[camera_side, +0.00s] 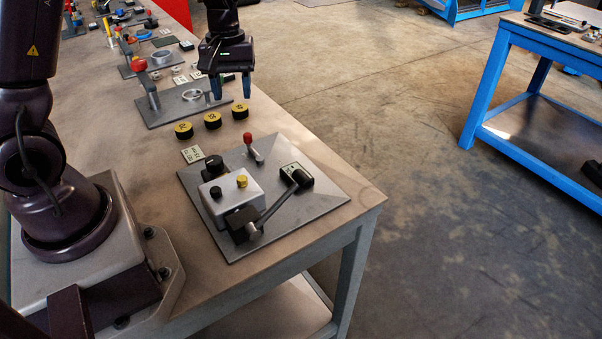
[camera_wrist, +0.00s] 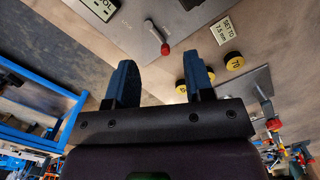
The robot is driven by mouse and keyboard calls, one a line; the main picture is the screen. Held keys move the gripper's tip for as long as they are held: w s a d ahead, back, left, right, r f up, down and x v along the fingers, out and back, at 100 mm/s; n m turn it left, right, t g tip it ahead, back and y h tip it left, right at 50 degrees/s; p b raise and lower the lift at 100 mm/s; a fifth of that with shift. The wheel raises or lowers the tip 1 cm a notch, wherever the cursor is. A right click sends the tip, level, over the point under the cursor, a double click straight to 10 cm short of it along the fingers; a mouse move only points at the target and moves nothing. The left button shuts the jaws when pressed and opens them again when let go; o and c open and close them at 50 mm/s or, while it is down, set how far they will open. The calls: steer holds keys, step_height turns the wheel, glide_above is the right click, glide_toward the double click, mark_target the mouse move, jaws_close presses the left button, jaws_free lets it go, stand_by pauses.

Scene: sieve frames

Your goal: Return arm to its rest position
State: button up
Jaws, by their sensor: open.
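My gripper (camera_side: 231,93) hangs fingers down above the table, over the right part of a grey plate (camera_side: 160,115). Its two blue fingers are apart with nothing between them. In the wrist view my gripper (camera_wrist: 160,65) is also open and empty. Several yellow-topped black discs stand on the table below and in front of it: a left one (camera_side: 183,130), a middle one (camera_side: 212,119) and a right one (camera_side: 240,110). One disc (camera_wrist: 233,61) shows in the wrist view reading 70; others are partly hidden by my gripper. A metal ring (camera_side: 192,95) lies on the grey plate.
A control panel (camera_side: 310,207) with a grey box, knobs, a black lever arm and a red-tipped lever (camera_side: 248,140) sits at the near table end. A label card (camera_side: 192,154) lies beside it. More stations line the table's far end. A blue workbench (camera_side: 487,80) stands right.

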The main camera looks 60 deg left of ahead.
steer(key=s+d+r+m+t, duration=0.6)
steer(key=s+d+r+m, duration=0.6)
steer(key=s+d+r, duration=0.1)
steer(key=shift+d+r+y, duration=0.4)
steer(key=shift+d+r, duration=0.15)
steer(key=shift+r, duration=0.4)
